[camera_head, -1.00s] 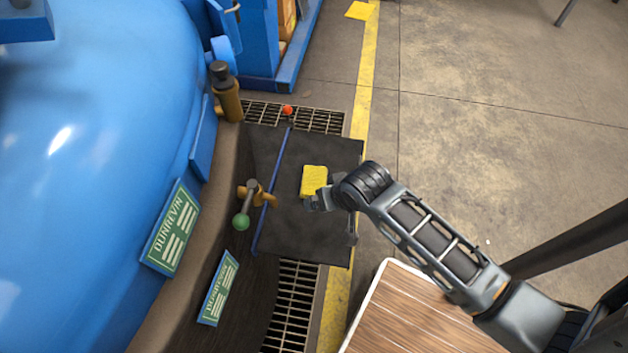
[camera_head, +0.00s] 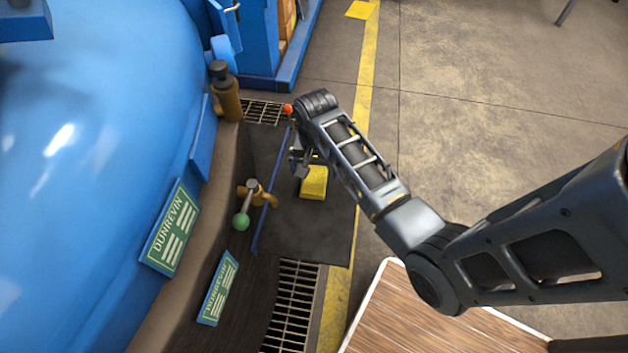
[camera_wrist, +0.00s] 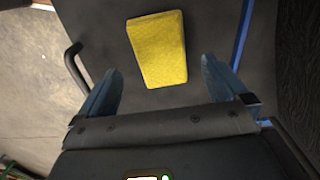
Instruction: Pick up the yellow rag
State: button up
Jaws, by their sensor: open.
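The yellow rag (camera_head: 314,184) is a folded, block-like piece lying on a dark flat panel (camera_head: 300,228). My gripper (camera_head: 300,168) is at the rag's upper left in the head view, partly hidden by my own arm. In the wrist view the rag (camera_wrist: 157,48) lies beyond the fingertips, roughly centred between them. My gripper (camera_wrist: 160,80) is open there, with a bluish finger on each side and nothing between them. The rag looks apart from both fingers. My arm covers part of the rag's upper side in the head view.
A large blue tank (camera_head: 80,130) fills the left. A green-knobbed lever (camera_head: 243,218) and brass valve stand beside the panel. A red knob (camera_head: 288,108) sits near the floor grating (camera_head: 262,111). A wooden-topped surface (camera_head: 415,312) is at the bottom. Open floor (camera_head: 490,70) lies upper right.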

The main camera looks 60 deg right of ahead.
aim_at(314, 180)
jog(key=shift+a+f, duration=0.1)
jog(key=shift+f, duration=1.9)
jog(key=shift+c, duration=0.3)
jog(key=c, duration=1.2)
jog(key=shift+r, duration=0.2)
notch_tip(314, 180, up, 4)
jog(key=shift+r, duration=0.1)
jog(key=s+d+r, duration=0.4)
jog(key=s+d, duration=0.1)
jog(key=s+d+r, duration=0.2)
jog(key=s+d, duration=0.1)
jog(key=shift+s+r, duration=0.25)
